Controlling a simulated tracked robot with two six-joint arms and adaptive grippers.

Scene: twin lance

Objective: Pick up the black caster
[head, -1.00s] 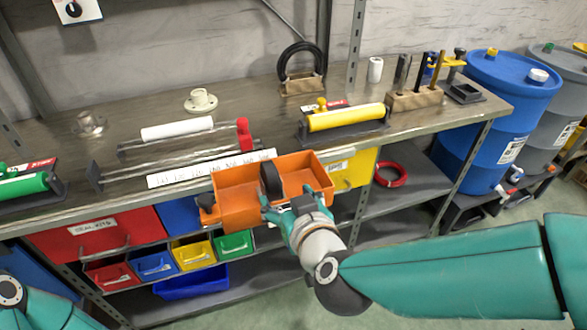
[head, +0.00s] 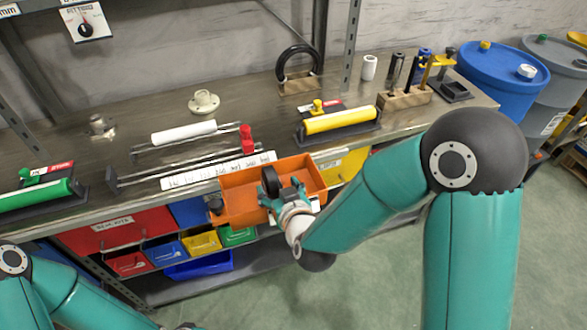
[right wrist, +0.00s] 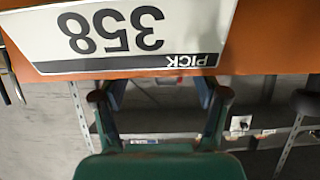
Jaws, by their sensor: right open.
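A black wheel-like caster (head: 270,182) stands upright in the orange bin (head: 238,178), near its middle. My right gripper (head: 284,191) is open at the bin's front side, just below and right of the caster in the head view. In the right wrist view, its two spread fingers (right wrist: 160,92) are in front of the bin's orange wall (right wrist: 275,40) and its upside-down "358 PICK" label (right wrist: 128,36). Nothing is between the fingers. The caster is not seen in the wrist view.
A dark knob-like thing (head: 215,206) is at the bin's left end. Behind it, the bench (head: 235,125) holds a white roller (head: 184,132), a yellow roller (head: 340,120) and a flanged fitting (head: 203,102). Coloured drawers sit below. Open floor lies at right front.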

